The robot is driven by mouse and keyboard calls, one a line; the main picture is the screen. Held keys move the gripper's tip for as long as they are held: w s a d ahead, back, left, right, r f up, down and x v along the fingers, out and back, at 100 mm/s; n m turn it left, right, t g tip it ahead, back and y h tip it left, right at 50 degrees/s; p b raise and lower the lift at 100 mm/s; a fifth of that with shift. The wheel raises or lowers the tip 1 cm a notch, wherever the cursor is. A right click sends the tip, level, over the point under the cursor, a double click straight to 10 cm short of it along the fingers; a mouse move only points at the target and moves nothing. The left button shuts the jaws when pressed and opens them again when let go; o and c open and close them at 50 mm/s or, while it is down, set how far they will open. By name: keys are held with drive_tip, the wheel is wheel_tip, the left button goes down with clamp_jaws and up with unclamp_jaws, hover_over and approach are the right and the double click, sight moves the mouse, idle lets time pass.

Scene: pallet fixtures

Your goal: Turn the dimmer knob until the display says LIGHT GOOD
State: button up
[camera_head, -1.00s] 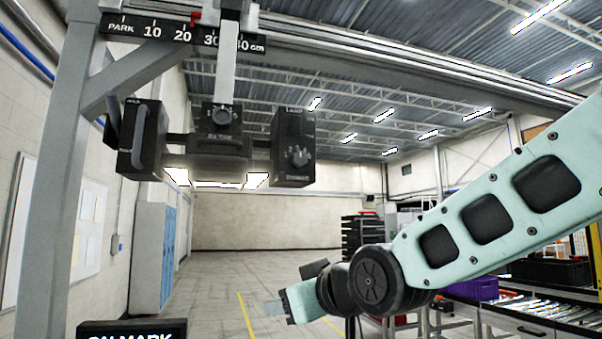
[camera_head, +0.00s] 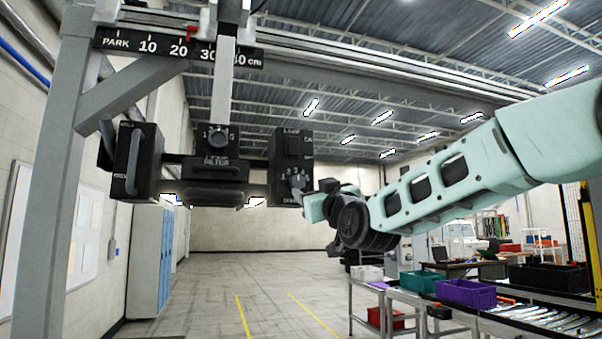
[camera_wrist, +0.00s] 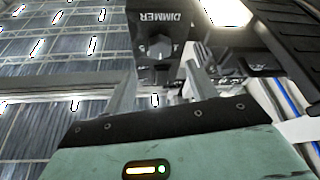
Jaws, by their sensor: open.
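The dimmer knob (camera_head: 297,181) is on the lower front of the right-hand black box (camera_head: 291,146), with numbers around it. In the wrist view the knob (camera_wrist: 155,48) shows as a grey pointer knob under the upside-down word DIMMER. My gripper (camera_wrist: 162,70) is open and empty. Its two fingers point at the knob, which lies between their lines just beyond the tips; I cannot tell whether they touch it. In the head view my gripper partly covers the knob's lower right side. No LIGHT GOOD display shows in either current view.
Left of the dimmer box hang a filter box (camera_head: 217,169) with its own knob and a box with a handle (camera_head: 137,162). A grey post (camera_head: 60,190) and a centimetre scale (camera_head: 180,46) frame them. Tables with bins (camera_head: 465,292) stand lower right. The middle floor is clear.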

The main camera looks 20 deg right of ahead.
sight(298, 182)
drive_tip(key=p+x, duration=0.3)
drive_tip(key=x, duration=0.3)
drive_tip(key=shift+r, duration=0.2)
drive_tip(key=shift+p+x, duration=0.5)
drive_tip(key=shift+x, duration=0.35)
drive_tip(key=shift+w+f, duration=0.1)
drive_tip(key=shift+f, duration=0.05)
drive_tip(key=c, duration=1)
